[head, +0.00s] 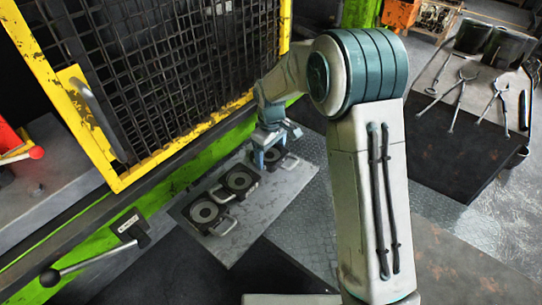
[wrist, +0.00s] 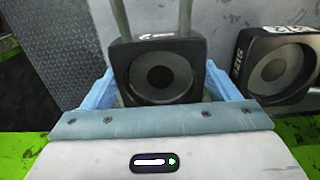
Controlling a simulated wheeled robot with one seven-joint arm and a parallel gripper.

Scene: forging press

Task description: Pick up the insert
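Three dark square inserts with round ring centres and metal handles lie in a row on a grey plate (head: 232,238) beside the press. The near insert (head: 203,212) and the middle insert (head: 239,181) are clear of my gripper. My gripper (head: 268,158) is low over the far insert (head: 287,160), partly hiding it. In the wrist view, my gripper's blue fingers (wrist: 160,85) stand on either side of an insert (wrist: 162,72), and look open around it. Whether they touch its sides is hard to tell. A neighbouring insert (wrist: 280,68) is at the right.
The yellow-framed mesh guard (head: 150,80) and green press edge (head: 125,195) rise just left of the plate. A lever with a black knob (head: 50,277) is at the lower left. Tongs (head: 460,90) lie on a table at the upper right.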

